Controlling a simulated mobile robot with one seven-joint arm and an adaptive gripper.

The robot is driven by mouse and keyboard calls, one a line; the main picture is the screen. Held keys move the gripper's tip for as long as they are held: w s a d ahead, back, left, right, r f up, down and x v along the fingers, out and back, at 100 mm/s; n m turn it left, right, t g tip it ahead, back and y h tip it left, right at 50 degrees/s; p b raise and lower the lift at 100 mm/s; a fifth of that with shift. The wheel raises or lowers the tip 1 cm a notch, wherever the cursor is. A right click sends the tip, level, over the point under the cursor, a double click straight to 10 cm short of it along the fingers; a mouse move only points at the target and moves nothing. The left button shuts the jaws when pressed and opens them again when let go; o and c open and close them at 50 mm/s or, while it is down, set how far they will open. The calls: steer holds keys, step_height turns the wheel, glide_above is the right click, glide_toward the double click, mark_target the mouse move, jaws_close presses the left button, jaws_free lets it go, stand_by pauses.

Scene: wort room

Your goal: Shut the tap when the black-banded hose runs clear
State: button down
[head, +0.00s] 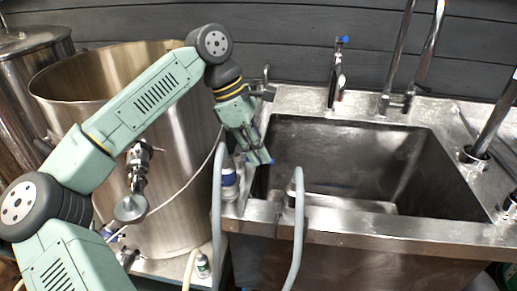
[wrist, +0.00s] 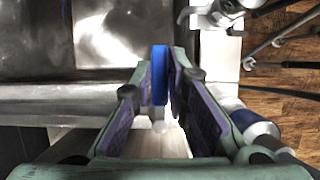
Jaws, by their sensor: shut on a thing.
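My gripper (head: 262,158) is at the left rim of the steel sink (head: 440,219), pointing down. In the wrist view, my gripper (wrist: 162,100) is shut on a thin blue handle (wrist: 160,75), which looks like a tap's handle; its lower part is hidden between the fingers. Two grey hoses arch over the sink's front side: a left hose (head: 217,200) and a right hose (head: 298,230). A dark piece shows beside the right hose, but I cannot tell if it is a band. No running liquid can be made out, so its clearness cannot be told.
A large steel vessel (head: 185,215) with a valve (head: 138,160) stands left of the sink. A blue-topped faucet (head: 338,70) rises at the sink's back. A blue-and-white can (head: 229,182) stands close to my gripper. The basin looks mostly open.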

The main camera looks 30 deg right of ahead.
steer(key=c, duration=1.6)
jaws_free()
steer(key=v, duration=1.2)
steer(key=shift+a, duration=0.1)
